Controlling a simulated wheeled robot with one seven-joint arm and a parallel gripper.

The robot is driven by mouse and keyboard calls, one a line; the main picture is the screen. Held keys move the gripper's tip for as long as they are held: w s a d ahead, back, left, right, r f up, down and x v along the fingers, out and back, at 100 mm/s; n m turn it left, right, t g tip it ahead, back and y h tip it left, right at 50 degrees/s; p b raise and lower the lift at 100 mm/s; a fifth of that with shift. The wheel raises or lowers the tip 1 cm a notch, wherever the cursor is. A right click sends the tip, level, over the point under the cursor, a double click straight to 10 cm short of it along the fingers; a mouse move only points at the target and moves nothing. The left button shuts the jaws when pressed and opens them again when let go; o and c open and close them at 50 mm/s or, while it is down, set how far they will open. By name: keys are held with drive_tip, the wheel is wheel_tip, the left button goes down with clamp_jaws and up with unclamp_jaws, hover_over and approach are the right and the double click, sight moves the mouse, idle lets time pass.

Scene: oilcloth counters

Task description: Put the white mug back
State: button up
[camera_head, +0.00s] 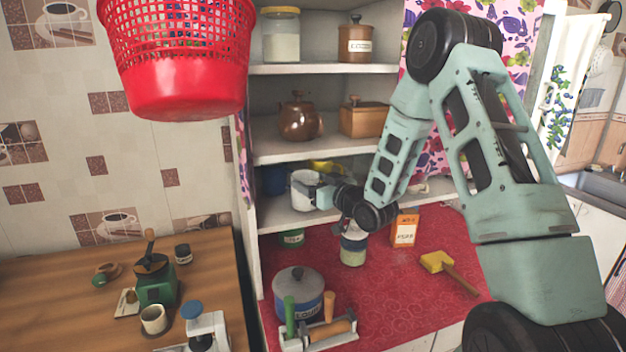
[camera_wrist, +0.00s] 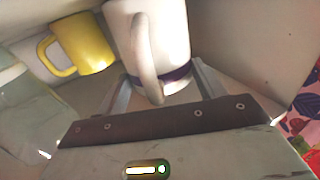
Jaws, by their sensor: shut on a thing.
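The white mug (camera_head: 302,187) is at the lowest open shelf (camera_head: 285,219) of the white cabinet, towards its left side. In the wrist view the white mug (camera_wrist: 172,30) has its handle towards the camera and a dark purple band near its base. My gripper (camera_head: 317,195) is shut on the mug, with a finger on either side of it in the wrist view (camera_wrist: 160,78). The mug looks roughly upright in the head view. I cannot tell whether its base touches the shelf.
A yellow mug (camera_wrist: 85,45) stands close to the white mug; a blue mug (camera_head: 273,180) is to its left. The shelf above holds a brown teapot (camera_head: 300,119) and a brown box (camera_head: 364,118). A jar (camera_head: 353,248) and an orange-white box (camera_head: 404,231) stand on the red counter below.

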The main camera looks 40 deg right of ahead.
drive_tip(key=shift+f, duration=0.25)
drive_tip(key=shift+f, duration=0.1)
drive_tip(key=o, duration=1.2)
drive_tip(key=shift+c, duration=0.2)
drive_tip(key=shift+s, duration=0.1)
